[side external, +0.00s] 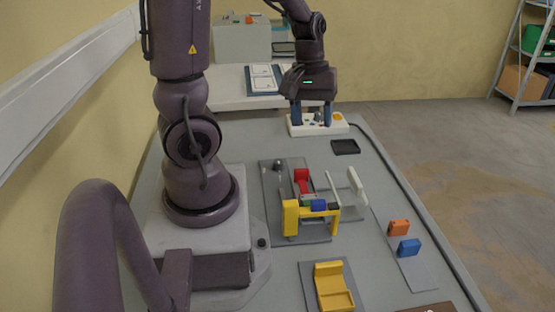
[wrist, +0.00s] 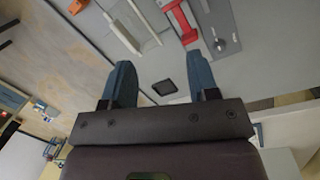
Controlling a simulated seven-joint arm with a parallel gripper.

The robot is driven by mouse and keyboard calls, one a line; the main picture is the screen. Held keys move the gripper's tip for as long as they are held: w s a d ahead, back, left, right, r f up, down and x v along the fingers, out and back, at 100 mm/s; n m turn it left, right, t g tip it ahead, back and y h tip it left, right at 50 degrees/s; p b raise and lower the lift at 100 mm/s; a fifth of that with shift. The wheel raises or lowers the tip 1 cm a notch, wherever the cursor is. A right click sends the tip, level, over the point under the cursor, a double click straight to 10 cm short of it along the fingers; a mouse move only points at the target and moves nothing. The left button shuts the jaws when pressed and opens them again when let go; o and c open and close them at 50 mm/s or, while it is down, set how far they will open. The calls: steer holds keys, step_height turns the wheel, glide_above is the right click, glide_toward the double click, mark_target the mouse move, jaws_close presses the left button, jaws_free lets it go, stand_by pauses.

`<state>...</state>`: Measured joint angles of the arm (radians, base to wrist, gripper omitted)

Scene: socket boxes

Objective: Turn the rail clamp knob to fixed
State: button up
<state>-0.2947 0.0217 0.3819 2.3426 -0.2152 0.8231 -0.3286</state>
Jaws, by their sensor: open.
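A small dark round knob (side external: 279,163) sits at the far end of a long grey plate (side external: 270,205) on the table. I take it to be the rail clamp knob; which setting it points to cannot be read. It also shows in the wrist view as a grey knob (wrist: 219,45) near small marks on the plate, to the right of my right finger's tip. My gripper (side external: 313,108) is open and empty, with blue fingers spread over a white box at the far end of the table. In the wrist view my gripper (wrist: 159,62) has nothing between its fingers.
The white box (side external: 341,127) has a yellow button. A black tray (side external: 346,147) lies nearby. A red handle (side external: 301,178), a yellow bracket (side external: 290,218) and a white upright part (side external: 357,186) stand near the knob. Orange (side external: 399,227) and blue blocks (side external: 409,248) sit at right.

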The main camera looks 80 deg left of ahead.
steer(key=s+a+f+n+g, duration=0.1)
steer(key=s+a+f+n, duration=0.1)
steer(key=a+f+n, duration=0.3)
steer(key=s+a+f+n, duration=0.2)
steer(key=s+a+n, duration=0.1)
steer(key=a+n, duration=0.25)
steer(key=n+y, duration=0.2)
steer(key=n, duration=0.7)
glide_above(277, 161)
steer(key=f, duration=0.1)
step_height(277, 161, down, 13)
steer(key=c, duration=0.9)
